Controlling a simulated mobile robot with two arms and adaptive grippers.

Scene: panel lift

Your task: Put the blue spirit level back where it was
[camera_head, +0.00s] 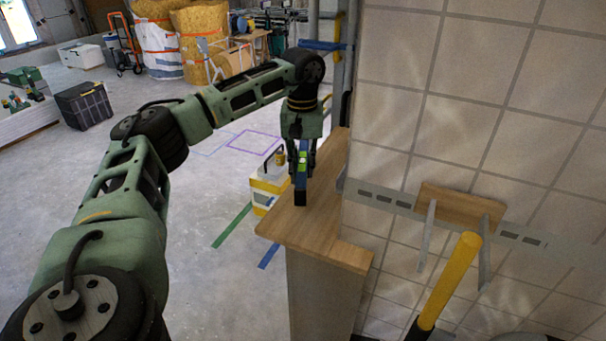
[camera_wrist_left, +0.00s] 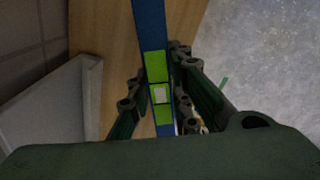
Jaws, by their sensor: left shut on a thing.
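My left gripper (camera_head: 301,150) points down over the wooden ledge and is shut on the blue spirit level (camera_head: 301,172). In the head view the level shows end-on, with a dark end cap and a green part, close to the ledge's left edge. I cannot tell whether it touches the ledge. In the left wrist view the blue level (camera_wrist_left: 149,22) runs between the two fingers of my left gripper (camera_wrist_left: 160,98), with green patches and a pale window at its middle. The wooden ledge (camera_head: 318,222) shows beneath it. My right gripper is not in view.
A tiled wall (camera_head: 430,85) stands right of the ledge, with a slotted metal rail (camera_head: 380,197) and a small wooden bracket shelf (camera_head: 460,205). A yellow-handled tool (camera_head: 450,280) stands in front. A yellow and white container (camera_head: 268,188) stands on the floor left of the ledge.

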